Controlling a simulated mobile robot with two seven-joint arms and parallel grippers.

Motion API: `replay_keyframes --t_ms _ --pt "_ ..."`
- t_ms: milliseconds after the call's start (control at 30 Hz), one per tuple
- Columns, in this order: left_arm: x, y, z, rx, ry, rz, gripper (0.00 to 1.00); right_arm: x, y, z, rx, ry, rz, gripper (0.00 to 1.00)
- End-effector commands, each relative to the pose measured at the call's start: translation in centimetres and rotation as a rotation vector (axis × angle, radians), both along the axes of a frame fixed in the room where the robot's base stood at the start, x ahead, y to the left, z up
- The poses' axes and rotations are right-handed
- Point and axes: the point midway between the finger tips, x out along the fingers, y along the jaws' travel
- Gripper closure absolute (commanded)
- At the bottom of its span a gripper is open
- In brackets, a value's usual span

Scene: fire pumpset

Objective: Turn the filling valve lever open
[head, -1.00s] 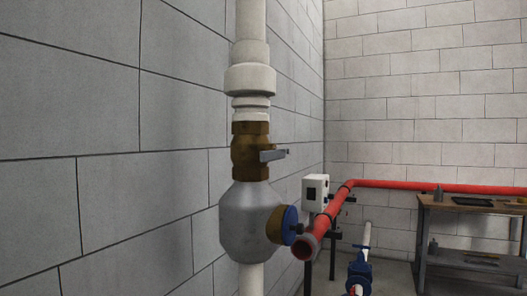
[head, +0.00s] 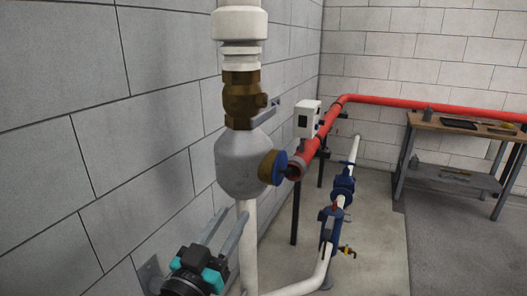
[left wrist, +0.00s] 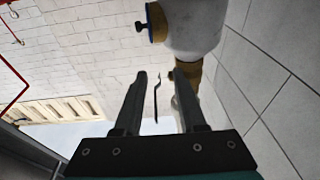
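The filling valve is a brass body (head: 241,98) on the white vertical pipe, above a grey rounded vessel (head: 243,165). Its grey lever (head: 274,104) sticks out to the right. My left gripper (head: 230,213) is below the vessel, near the wall, pointing up, with its fingers apart and empty. In the left wrist view the open gripper (left wrist: 156,75) has a thin, dark, bent piece (left wrist: 157,95) showing beyond and between its fingers, probably the lever seen edge-on. The brass body there (left wrist: 189,70) is partly hidden by the right finger. My right gripper is not in view.
A blue-rimmed brass gauge (head: 272,167) juts right from the vessel. A red pipe (head: 325,128) and a white box (head: 307,119) stand behind. Blue valves (head: 343,187) sit on a low white pipe. A workbench (head: 470,127) is at the back right. The block wall is close on the left.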

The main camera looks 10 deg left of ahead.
Motion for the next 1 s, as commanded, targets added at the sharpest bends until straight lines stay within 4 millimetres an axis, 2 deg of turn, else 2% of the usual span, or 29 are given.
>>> replay_keyframes --t_ms 33,100,233,333,467,1000 --pt "-0.8 -0.3 3.6 -0.014 -0.055 -0.013 0.6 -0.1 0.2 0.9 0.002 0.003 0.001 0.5" --pt "-1.9 -0.5 6.8 -0.03 -0.113 -0.026 0.6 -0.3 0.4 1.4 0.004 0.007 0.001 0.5" --pt "-3.3 -0.8 10.3 -0.05 -0.177 -0.042 0.6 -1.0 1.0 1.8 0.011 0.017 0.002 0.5" --pt "-3.6 -0.9 11.3 -0.056 -0.196 -0.047 0.6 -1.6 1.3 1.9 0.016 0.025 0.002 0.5" --pt "-2.9 -1.1 11.7 -0.057 -0.2 -0.047 0.6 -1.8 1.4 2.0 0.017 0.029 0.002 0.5" --pt "4.3 -3.4 14.8 -0.056 -0.199 -0.046 0.6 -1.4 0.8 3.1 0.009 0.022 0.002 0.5"
